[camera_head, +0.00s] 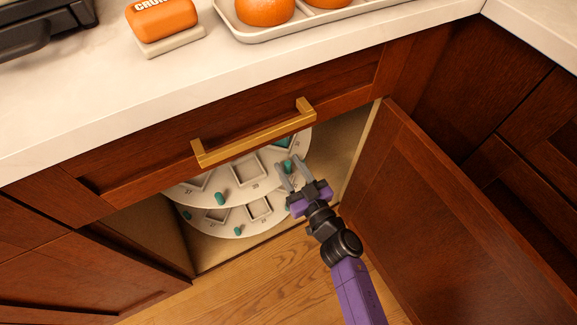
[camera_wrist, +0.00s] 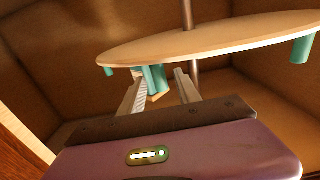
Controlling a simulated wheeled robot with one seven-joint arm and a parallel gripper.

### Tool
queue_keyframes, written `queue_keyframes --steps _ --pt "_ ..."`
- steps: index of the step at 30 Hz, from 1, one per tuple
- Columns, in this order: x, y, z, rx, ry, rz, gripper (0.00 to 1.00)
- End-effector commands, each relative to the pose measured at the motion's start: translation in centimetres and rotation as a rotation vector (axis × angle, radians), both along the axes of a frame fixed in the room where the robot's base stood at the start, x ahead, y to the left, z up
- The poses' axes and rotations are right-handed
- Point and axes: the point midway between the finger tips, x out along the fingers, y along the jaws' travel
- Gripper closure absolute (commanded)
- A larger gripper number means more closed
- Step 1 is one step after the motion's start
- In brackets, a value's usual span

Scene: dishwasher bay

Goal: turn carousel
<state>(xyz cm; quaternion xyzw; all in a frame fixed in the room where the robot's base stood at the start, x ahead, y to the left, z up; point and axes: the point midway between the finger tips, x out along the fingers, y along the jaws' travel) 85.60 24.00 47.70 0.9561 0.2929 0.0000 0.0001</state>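The carousel has a pale upper tray (camera_head: 233,187) and a lower tray (camera_head: 236,223) inside the open cabinet, with square recesses and teal pegs at the rims. In the wrist view a tray (camera_wrist: 215,42) appears as a tan disc on a metal pole (camera_wrist: 188,15). My gripper (camera_head: 289,163) is at the right part of the upper tray's rim, fingers apart. In the wrist view a teal peg (camera_wrist: 153,79) shows between or just beyond the fingertips; I cannot tell whether they touch it. The back of the carousel is hidden by the drawer front.
A drawer front with a brass handle (camera_head: 254,135) hangs above the opening. The open cabinet door (camera_head: 455,215) stands right of my arm. On the counter are an orange block on a stand (camera_head: 163,20) and a tray (camera_head: 238,25) of orange fruit. The floor in front is clear.

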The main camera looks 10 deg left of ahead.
Motion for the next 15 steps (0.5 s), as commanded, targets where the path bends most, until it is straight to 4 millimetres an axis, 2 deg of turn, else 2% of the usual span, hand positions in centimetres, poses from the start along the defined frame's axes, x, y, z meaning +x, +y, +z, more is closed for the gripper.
queue_keyframes --steps 4,12,15 --pt "0.77 0.59 -0.07 0.000 0.000 0.001 0.61" --pt "0.90 0.65 0.04 0.000 0.000 0.000 0.61" --pt "0.89 0.64 0.04 0.000 0.000 0.000 0.78"
